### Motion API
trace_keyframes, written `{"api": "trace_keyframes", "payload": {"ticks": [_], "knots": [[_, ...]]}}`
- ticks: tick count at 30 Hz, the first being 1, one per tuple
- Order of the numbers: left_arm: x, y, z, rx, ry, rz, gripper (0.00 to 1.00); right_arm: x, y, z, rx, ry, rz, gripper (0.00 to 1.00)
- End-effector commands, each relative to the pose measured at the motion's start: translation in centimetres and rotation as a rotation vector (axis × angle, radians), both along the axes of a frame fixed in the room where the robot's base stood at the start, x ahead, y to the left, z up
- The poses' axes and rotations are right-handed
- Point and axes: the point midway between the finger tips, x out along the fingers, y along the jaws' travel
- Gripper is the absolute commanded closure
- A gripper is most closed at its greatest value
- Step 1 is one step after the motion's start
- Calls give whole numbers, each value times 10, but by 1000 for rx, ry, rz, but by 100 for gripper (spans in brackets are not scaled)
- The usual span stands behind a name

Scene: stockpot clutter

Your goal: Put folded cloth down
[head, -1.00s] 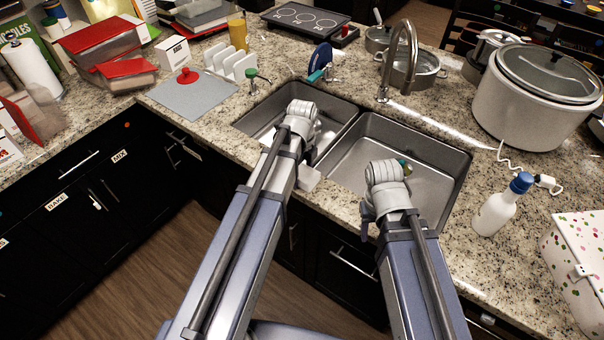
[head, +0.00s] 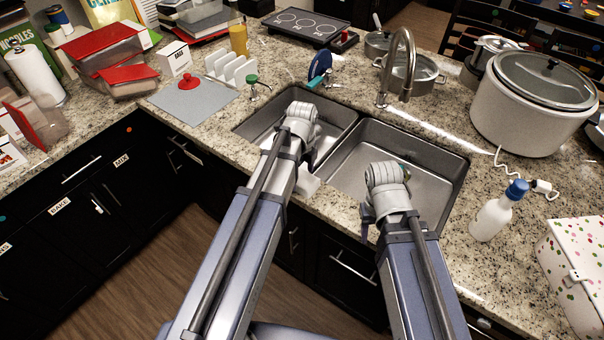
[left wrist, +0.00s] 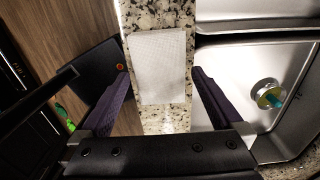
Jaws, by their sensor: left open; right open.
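The folded cloth (left wrist: 158,66) is a flat white rectangle on the speckled counter strip along the front of the sink. In the head view a white patch that looks like it (head: 308,187) shows beside my left arm at the sink's front edge, partly covered. My left gripper (left wrist: 158,80) is open, with one dark finger on each side of the cloth and no visible grip on it. In the head view its fingers are hidden behind my arm. My right gripper (head: 368,214) is over the front of the right basin, mostly hidden by its wrist; nothing is seen in it.
The double sink (head: 430,145) lies behind the strip, with a tall faucet (head: 408,62). A white bottle (head: 497,213), a large white cooker (head: 530,110) and a dotted box (head: 575,270) stand to the right. A grey mat (head: 190,102) lies to the left.

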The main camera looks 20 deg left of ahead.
Motion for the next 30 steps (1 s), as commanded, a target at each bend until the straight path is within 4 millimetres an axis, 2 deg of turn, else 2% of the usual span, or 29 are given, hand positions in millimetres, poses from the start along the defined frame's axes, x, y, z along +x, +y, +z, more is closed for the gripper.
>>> {"api": "trace_keyframes", "payload": {"ticks": [1,18,27,30], "knots": [[0,0,13,0,0,0,0,0,0,14,0,0,0,50],[0,0,95,0,0,0,0,0,0,95,1,0,-3,50],[-1,-1,100,0,0,5,0,0,0,100,2,0,-6,50],[-8,-8,100,4,3,62,0,0,0,100,2,0,-6,50]]}}
